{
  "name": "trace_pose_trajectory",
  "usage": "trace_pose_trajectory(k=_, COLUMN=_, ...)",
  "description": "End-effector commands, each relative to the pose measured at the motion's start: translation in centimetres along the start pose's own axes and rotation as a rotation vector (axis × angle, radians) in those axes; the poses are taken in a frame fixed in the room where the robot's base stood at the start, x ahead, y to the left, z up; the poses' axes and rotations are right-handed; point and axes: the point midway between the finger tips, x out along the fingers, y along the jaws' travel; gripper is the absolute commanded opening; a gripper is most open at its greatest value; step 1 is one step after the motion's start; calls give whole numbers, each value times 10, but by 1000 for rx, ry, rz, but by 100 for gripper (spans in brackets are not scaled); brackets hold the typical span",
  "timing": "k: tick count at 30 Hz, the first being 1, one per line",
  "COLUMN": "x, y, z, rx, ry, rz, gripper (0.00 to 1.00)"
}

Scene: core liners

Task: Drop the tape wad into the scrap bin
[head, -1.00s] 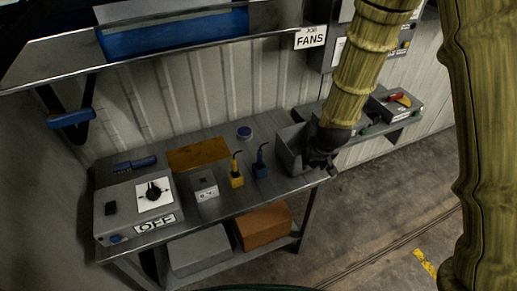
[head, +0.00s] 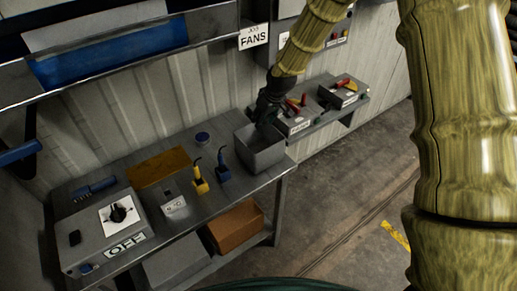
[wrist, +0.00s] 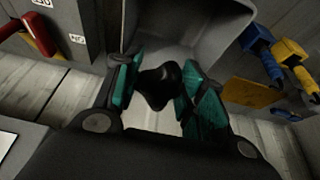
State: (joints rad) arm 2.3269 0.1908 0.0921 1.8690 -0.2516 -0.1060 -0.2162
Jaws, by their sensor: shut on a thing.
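The tape wad (wrist: 158,86) is a small dark lump between the teal fingers of my gripper (wrist: 155,92) in the wrist view. My gripper is shut on it. The scrap bin (head: 264,158) appears to be the open grey box at the right end of the bench. In the head view my gripper (head: 268,110) is at the bin's far rim, and the wad cannot be made out there. In the wrist view the bin's pale interior (wrist: 190,45) lies beyond the fingers and wad. I cannot tell the exact height over the rim.
Blue (head: 222,172) and yellow (head: 199,183) tools stand left of the bin. A shelf with grey switch boxes (head: 345,92) and red levers is close to the right. A grey control box (head: 85,238) sits at the bench's left end.

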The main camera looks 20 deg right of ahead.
Motion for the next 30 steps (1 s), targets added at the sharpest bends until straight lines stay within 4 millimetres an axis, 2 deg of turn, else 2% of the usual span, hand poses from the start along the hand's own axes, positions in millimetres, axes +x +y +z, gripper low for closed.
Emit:
trace_pose_trajectory(k=18, x=50, y=0, z=21, rx=2, ry=0, rz=0, gripper=24)
trace_pose_trajectory(k=29, x=53, y=0, z=23, rx=2, ry=0, rz=0, gripper=24)
trace_pose_trajectory(k=30, x=53, y=0, z=23, rx=2, ry=0, rz=0, gripper=46)
